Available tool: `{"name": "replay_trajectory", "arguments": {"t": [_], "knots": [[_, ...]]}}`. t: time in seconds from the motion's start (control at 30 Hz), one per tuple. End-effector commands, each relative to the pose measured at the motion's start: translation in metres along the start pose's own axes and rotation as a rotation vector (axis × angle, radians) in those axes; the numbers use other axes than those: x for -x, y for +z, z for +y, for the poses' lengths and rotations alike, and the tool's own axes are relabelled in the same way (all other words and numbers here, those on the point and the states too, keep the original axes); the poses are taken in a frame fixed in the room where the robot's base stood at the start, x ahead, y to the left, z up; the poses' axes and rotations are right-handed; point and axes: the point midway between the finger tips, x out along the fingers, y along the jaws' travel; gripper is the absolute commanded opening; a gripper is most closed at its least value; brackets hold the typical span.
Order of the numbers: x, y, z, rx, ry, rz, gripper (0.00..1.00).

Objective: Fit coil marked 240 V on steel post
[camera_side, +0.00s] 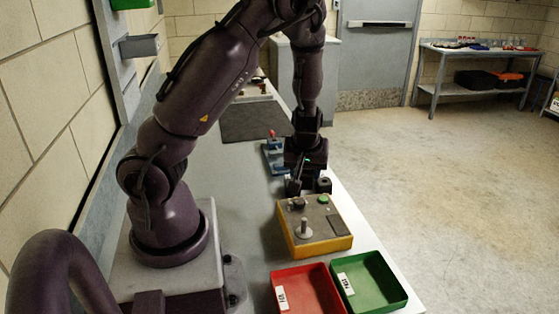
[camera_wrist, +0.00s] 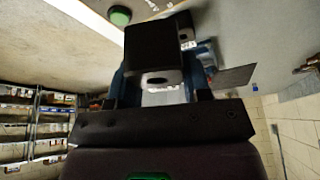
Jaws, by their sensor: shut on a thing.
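My gripper (camera_side: 307,178) points down just behind the yellow box in the side view. In the wrist view, it is shut on a black block-shaped coil (camera_wrist: 154,50) with a slot-like opening in its near face. No voltage marking can be read on it; a small white label (camera_wrist: 187,45) shows beside it. A grey steel post (camera_side: 303,227) stands upright on the grey top of the yellow box (camera_side: 318,246). The post is bare and apart from the coil. In the side view, the held coil is hard to tell from the dark fingers.
The yellow box also carries a black knob (camera_side: 298,203) and a green button (camera_side: 323,198). A red tray (camera_side: 290,270) and a green tray (camera_side: 398,293) stand in front of it. A blue fixture (camera_side: 272,157) with a red top stands behind, left of my gripper.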

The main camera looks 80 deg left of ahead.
Motion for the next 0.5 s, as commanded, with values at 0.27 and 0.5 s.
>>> {"name": "replay_trajectory", "arguments": {"t": [0.27,0.5], "knots": [[0.036,0.049,0.025,-0.011,0.002,0.003,0.15],[0.056,0.070,0.013,0.168,-0.073,0.004,0.15]]}}
